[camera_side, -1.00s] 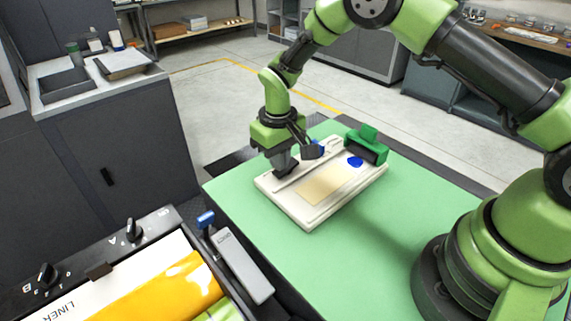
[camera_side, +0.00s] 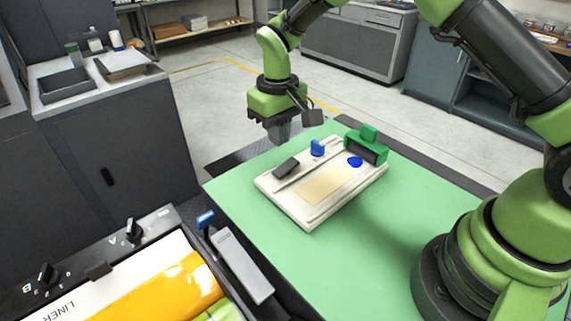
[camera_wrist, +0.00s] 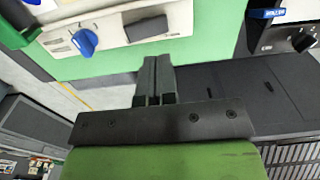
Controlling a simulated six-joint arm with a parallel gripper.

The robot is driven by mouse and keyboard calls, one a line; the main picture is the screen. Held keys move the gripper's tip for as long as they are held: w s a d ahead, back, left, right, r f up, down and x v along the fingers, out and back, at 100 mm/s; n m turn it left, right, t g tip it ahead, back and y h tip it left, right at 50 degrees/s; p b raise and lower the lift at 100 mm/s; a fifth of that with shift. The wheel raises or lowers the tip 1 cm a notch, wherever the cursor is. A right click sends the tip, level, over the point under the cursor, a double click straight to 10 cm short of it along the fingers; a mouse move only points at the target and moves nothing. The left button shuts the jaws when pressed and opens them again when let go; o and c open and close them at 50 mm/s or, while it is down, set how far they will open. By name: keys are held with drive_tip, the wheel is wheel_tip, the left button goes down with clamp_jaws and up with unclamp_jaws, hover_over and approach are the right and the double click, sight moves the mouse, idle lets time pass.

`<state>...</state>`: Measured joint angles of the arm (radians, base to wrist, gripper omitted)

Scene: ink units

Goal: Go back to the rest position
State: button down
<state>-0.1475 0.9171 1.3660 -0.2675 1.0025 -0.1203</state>
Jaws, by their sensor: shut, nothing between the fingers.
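My gripper (camera_side: 279,134) is shut and empty, raised above the far left corner of the white ink unit in the side view. In the wrist view my gripper (camera_wrist: 154,100) shows its two fingers pressed together. The white ink unit (camera_side: 312,213) lies on the green table top. The wrist view shows the blue knob (camera_wrist: 84,42) and the dark block (camera_wrist: 146,28) apart from my fingers.
The green table (camera_side: 245,215) is clear around the unit. A machine panel with black knobs (camera_side: 133,231), a blue-topped lever (camera_side: 206,219) and an orange-yellow sheet (camera_side: 165,293) stands at front left. A dark grey cabinet (camera_side: 130,150) is at left.

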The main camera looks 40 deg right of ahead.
drive_tip(key=s+d+r+m+t+y, duration=0.1)
drive_tip(key=s+r+t, duration=0.1)
drive_tip(key=s+r, duration=0.5)
drive_tip(key=s+d+r+m+t, duration=0.1)
drive_tip(key=s+r+t, duration=0.15)
drive_tip(key=r, duration=0.85)
drive_tip(key=s+d+r+m+t+y, duration=0.1)
drive_tip(key=s+r+m+t, duration=0.1)
drive_tip(key=s, duration=1.2)
drive_tip(key=shift+s+r+t, duration=0.2)
drive_tip(key=shift+s+t, duration=0.1)
drive_tip(key=shift+t, duration=0.05)
